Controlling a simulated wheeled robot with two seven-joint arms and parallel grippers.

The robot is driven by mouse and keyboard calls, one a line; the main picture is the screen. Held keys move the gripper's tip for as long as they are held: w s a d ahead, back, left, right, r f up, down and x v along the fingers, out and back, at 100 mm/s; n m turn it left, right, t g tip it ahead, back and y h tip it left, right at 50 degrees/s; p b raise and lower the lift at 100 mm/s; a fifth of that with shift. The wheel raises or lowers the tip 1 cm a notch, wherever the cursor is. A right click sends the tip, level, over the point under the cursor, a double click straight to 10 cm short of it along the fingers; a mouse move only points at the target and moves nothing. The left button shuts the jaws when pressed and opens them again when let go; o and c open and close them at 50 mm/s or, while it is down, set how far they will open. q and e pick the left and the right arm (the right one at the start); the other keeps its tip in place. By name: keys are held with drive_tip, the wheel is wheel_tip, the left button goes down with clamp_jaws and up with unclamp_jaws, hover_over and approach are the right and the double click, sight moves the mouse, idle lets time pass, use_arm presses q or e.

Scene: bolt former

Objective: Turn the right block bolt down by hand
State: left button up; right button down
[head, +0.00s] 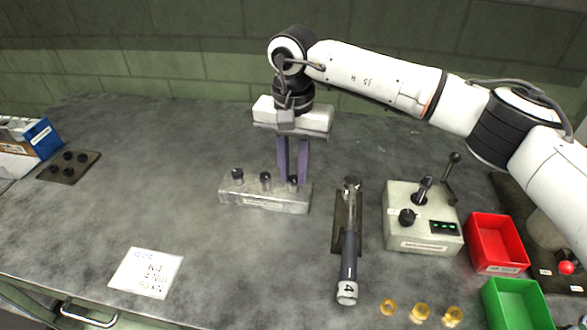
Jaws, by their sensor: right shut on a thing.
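A pale metal block (262,198) stands on the grey bench in the middle of the view. Three dark-headed bolts stand in its top: the left bolt (237,174), the middle bolt (265,178) and the right bolt (293,180). My right gripper (292,176) points straight down over the right end of the block. Its two purple fingers are shut on the right bolt's head and partly hide it. I cannot tell how deep that bolt sits. My left gripper is not in view.
Right of the block lies a torque wrench (348,255) on a dark holder. Beyond it are a control box (422,230) with levers, a red bin (496,250), a green bin (515,305) and brass nuts (420,312). A note (146,272) lies front left.

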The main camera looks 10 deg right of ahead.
drive_tip(key=m+b, duration=0.1)
drive_tip(key=m, duration=0.3)
drive_tip(key=m+b, duration=0.1)
drive_tip(key=m, duration=0.3)
drive_tip(key=shift+m, duration=0.3)
drive_tip(key=m+b, duration=0.1)
drive_tip(key=m, duration=0.2)
drive_tip(key=shift+m, duration=0.3)
drive_tip(key=m, duration=0.3)
drive_tip(key=shift+m, duration=0.3)
drive_tip(key=m, duration=0.2)
drive_tip(key=shift+r+m+b, duration=0.1)
drive_tip(key=shift+m+b, duration=0.3)
drive_tip(key=m, duration=0.6)
drive_tip(key=shift+w+b, duration=0.1)
drive_tip(key=shift+b, duration=0.25)
drive_tip(key=m, duration=0.4)
drive_tip(key=shift+m, duration=0.4)
drive_tip(key=shift+r+m+b, duration=0.1)
drive_tip(key=shift+m+b, duration=0.2)
drive_tip(key=shift+m, duration=1.3)
